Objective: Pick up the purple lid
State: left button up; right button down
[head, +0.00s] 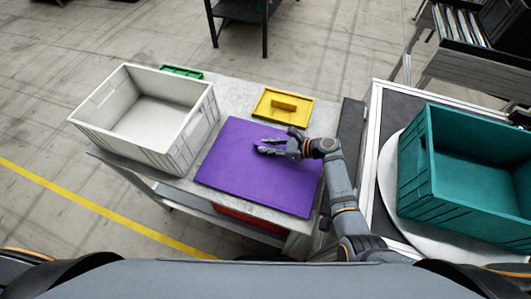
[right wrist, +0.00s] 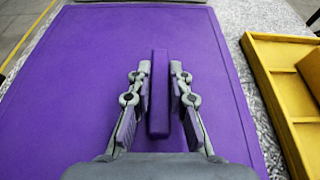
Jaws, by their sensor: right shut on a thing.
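The purple lid (head: 225,172) is a flat rectangular panel on the grey table, right of the white crate. In the right wrist view the lid (right wrist: 70,75) fills much of the picture, with a raised purple bar handle (right wrist: 159,90) at its middle. My right gripper (head: 262,145) is over the lid. In the right wrist view its fingers (right wrist: 159,85) stand on both sides of the handle, shut on it, though thin gaps seem to show. Whether the lid is raised off the table I cannot tell. My left gripper is not in view.
An empty white crate (head: 178,155) stands on the table's left side. A yellow tray (head: 302,119) lies behind the lid and a green item (head: 181,72) at the back. A teal crate (head: 415,190) stands on a round white plate (head: 389,195) at the right.

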aim_at(274, 159)
notch_tip(274, 159, up, 3)
jog(key=shift+r+p, duration=0.2)
jog(key=shift+p, duration=0.15)
jog(key=s+d+r, duration=0.6)
jog(key=s+r, duration=0.3)
jog(key=s, duration=0.3)
jog(key=shift+s+d+r, duration=0.2)
jog(key=shift+d+r, duration=0.05)
jog(key=shift+r, duration=0.1)
jog(key=shift+s, duration=0.1)
